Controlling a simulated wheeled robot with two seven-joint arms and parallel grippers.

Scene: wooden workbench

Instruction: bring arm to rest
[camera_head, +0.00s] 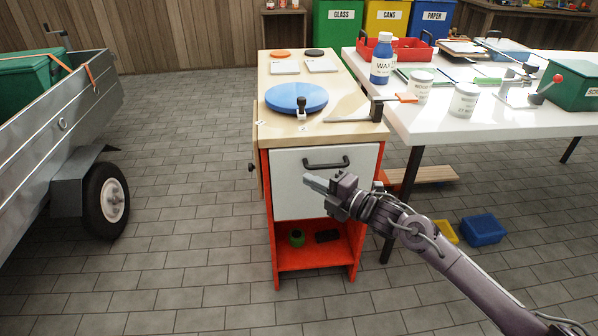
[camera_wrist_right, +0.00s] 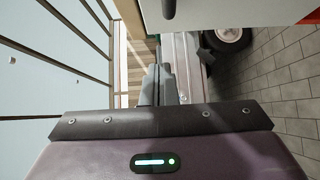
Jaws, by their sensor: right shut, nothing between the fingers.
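My right arm comes in from the lower right in the head view. Its gripper (camera_head: 318,184) hangs in the air in front of the white drawer front of the workbench, pointing left. The gripper is shut and holds nothing. The same fingers (camera_wrist_right: 165,85) show in the right wrist view, close together. My left gripper is in neither view.
The wooden-topped workbench (camera_head: 345,105) has a drawer with a black handle (camera_head: 326,163) and a red lower shelf (camera_head: 313,255). A white table (camera_head: 500,118) stands to the right. A metal trailer (camera_head: 60,130) is at left. Tiled floor (camera_head: 190,230) between them is clear.

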